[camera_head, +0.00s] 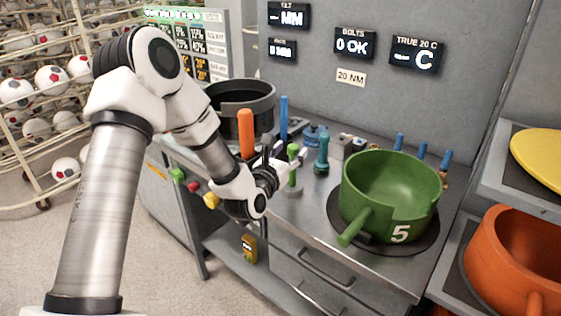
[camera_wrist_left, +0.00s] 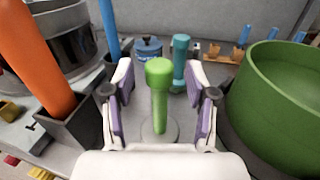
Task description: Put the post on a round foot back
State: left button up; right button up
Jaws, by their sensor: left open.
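A green post (camera_head: 292,176) on a round grey foot stands upright on the grey metal bench. It also shows in the left wrist view (camera_wrist_left: 160,88), with its foot flat on the bench top. My left gripper (camera_head: 284,158) is open at the post. In the left wrist view the two purple-padded fingers of the gripper (camera_wrist_left: 160,80) are on either side of the post, with a visible gap on each side. A teal post (camera_head: 322,152) stands just behind it. My right gripper is not in view.
A green pot marked 5 (camera_head: 390,185) sits right of the post, its handle toward the front. A dark metal pot (camera_head: 240,100), an orange handle (camera_head: 246,132) and a blue handle (camera_head: 284,115) stand to the left. A blue lidded item (camera_wrist_left: 148,48) is behind.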

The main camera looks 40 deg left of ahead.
pick_arm(q)
jog(key=s+d+p, duration=0.2)
jog(key=s+p, duration=0.2)
jog(key=s, duration=0.7)
jog(key=s+d+f+m+g+h, duration=0.2)
jog(key=s+d+f+m+g, duration=0.15)
jog(key=f+m, duration=0.5)
jog(key=s+d+f+m+g+h, duration=0.15)
jog(key=d+f+m+g, duration=0.25)
jog(key=f+m, duration=0.5)
jog(key=s+d+f+m+g, duration=0.2)
jog(key=s+f+m+g, duration=0.3)
jog(key=s+f+m, duration=0.2)
jog(key=s+d+f+m+g, duration=0.2)
jog(key=s+f+m+g, duration=0.3)
jog(key=s+f+m, duration=0.3)
jog(key=s+m, duration=0.4)
jog(key=s, duration=0.2)
jog(key=shift+f, duration=0.2)
jog(key=shift+y, duration=0.35)
